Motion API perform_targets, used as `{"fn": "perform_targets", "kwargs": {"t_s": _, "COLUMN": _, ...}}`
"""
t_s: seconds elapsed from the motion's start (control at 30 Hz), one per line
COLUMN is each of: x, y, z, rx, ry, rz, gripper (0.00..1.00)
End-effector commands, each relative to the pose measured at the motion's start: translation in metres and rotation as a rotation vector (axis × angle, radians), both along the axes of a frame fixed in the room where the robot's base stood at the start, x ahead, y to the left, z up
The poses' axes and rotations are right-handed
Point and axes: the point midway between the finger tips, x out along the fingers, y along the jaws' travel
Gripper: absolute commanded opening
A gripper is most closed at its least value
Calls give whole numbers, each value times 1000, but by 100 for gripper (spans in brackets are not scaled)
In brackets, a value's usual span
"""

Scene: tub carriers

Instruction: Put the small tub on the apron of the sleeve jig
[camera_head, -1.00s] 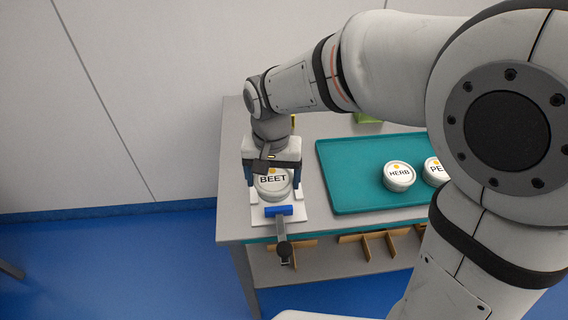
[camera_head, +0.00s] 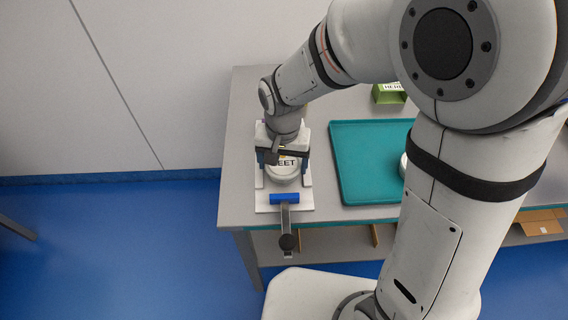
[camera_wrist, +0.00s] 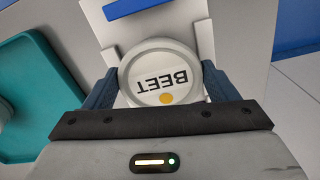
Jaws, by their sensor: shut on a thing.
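The small round tub (camera_head: 284,177), white with a lid reading BEET and a yellow dot, is at the sleeve jig. It also shows in the wrist view (camera_wrist: 160,70). My gripper (camera_head: 283,166) comes down over it, and its two blue fingers (camera_wrist: 160,90) are shut on the tub's sides. The sleeve jig (camera_head: 284,208) has a white base plate, white side pieces on both sides of the tub, and a blue bar in front with a dark-knobbed handle. The tub is behind the blue bar. I cannot tell whether its bottom touches the plate.
A teal tray (camera_head: 365,190) lies to the right of the jig on the grey table (camera_head: 240,150). A white tub (camera_head: 403,165) on it is mostly hidden by my arm. A green box (camera_head: 388,94) stands at the back. The table's left and front edges are close to the jig.

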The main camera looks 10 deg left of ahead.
Motion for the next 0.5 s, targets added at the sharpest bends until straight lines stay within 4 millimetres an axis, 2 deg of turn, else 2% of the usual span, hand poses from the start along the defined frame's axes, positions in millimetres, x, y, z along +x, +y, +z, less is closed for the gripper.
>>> {"fn": "perform_targets", "kwargs": {"t_s": 0.1, "x": 0, "y": 0, "z": -10, "rx": 0, "ry": 0, "rz": 1, "gripper": 52}}
{"fn": "perform_targets", "kwargs": {"t_s": 0.47, "x": 0, "y": 1, "z": -15, "rx": 1, "ry": -1, "rz": 2, "gripper": 52}}
{"fn": "perform_targets", "kwargs": {"t_s": 0.5, "x": -1, "y": 1, "z": -14, "rx": 1, "ry": -1, "rz": 3, "gripper": 82}}
